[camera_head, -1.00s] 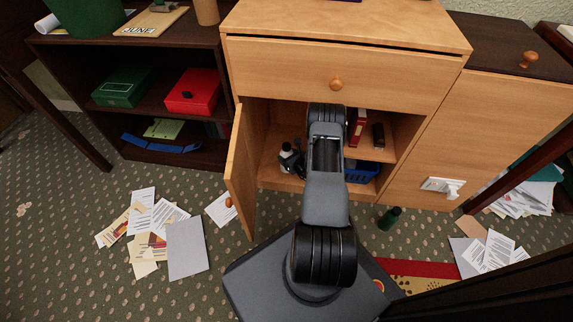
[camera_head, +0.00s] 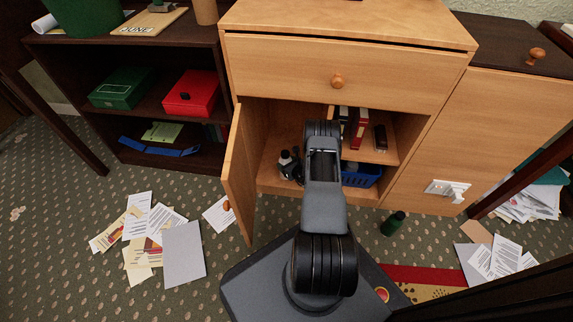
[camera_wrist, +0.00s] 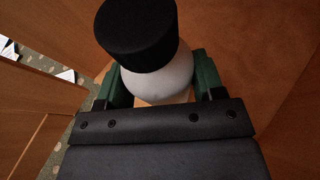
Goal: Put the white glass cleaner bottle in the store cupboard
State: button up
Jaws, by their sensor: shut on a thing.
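The white bottle with a wide black cap (camera_wrist: 160,78) is between the green-sided fingers of my gripper (camera_wrist: 162,88) in the wrist view. My gripper is shut on it. In the head view, a small white bottle with a black top (camera_head: 285,163) shows inside the left part of the open store cupboard (camera_head: 270,188), beside dark gripper parts, and looks like the held one. Its base is hidden, so I cannot tell whether it touches the cupboard floor. The cupboard door (camera_head: 239,175) stands open at the left. My arm hides the middle of the opening.
A shelf on the right inside holds books (camera_head: 358,128) and a dark item (camera_head: 380,137). A blue basket (camera_head: 362,177) is below it. A drawer (camera_head: 290,70) is above the opening. A dark green bottle (camera_head: 393,223) and loose papers (camera_head: 183,250) lie on the carpet.

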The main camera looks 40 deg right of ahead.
jog(key=shift+f, duration=0.1)
jog(key=o, duration=1.1)
jog(key=shift+o, duration=0.2)
jog(key=p+v, duration=0.3)
jog(key=v, duration=0.4)
jog(key=shift+s+r+p, duration=0.25)
jog(key=shift+p, duration=0.05)
